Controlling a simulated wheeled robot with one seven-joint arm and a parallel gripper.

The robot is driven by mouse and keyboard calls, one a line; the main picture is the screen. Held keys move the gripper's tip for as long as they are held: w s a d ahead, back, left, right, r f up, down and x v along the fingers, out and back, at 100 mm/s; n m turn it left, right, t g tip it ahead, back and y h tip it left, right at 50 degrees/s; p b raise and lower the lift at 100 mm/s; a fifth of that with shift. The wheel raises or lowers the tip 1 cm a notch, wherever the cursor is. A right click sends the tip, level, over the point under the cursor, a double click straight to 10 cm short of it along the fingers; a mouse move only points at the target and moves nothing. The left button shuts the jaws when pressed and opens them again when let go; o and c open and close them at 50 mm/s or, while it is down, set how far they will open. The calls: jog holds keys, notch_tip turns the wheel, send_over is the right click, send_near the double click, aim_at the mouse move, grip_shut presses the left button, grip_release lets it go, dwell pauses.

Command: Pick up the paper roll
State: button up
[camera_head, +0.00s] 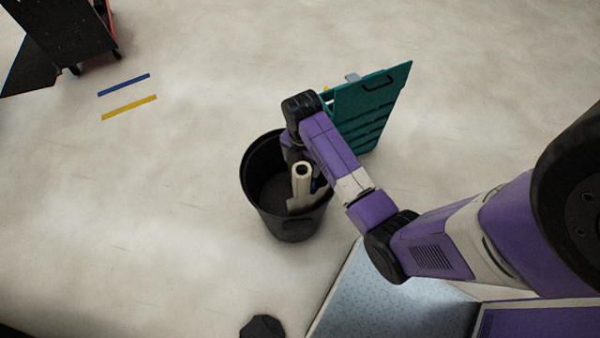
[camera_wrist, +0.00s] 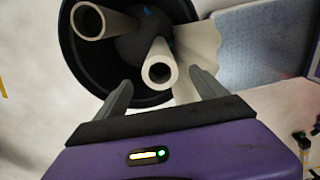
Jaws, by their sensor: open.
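A pale paper roll (camera_head: 302,186) stands tilted in a black bin (camera_head: 248,190) in the head view. In the wrist view, its open end (camera_wrist: 158,52) points up at the camera, between and just ahead of the fingers of my gripper (camera_wrist: 160,78). My gripper is open, with a finger on each side and visible gaps to the roll. A second pale roll (camera_wrist: 116,22) lies in the bin (camera_wrist: 68,55) to the upper left. In the head view my arm hides the fingers.
A pale flat piece (camera_wrist: 197,45) leans at the bin's right side. A green slatted panel (camera_head: 372,100) stands behind the bin. A light blue speckled surface (camera_head: 375,295) is at the front right.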

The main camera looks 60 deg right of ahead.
aim_at(302, 169)
notch_tip(302, 169, down, 8)
jog(key=shift+d+r, duration=0.1)
jog(key=shift+r, duration=0.15)
jog(key=shift+c, duration=0.2)
grip_shut()
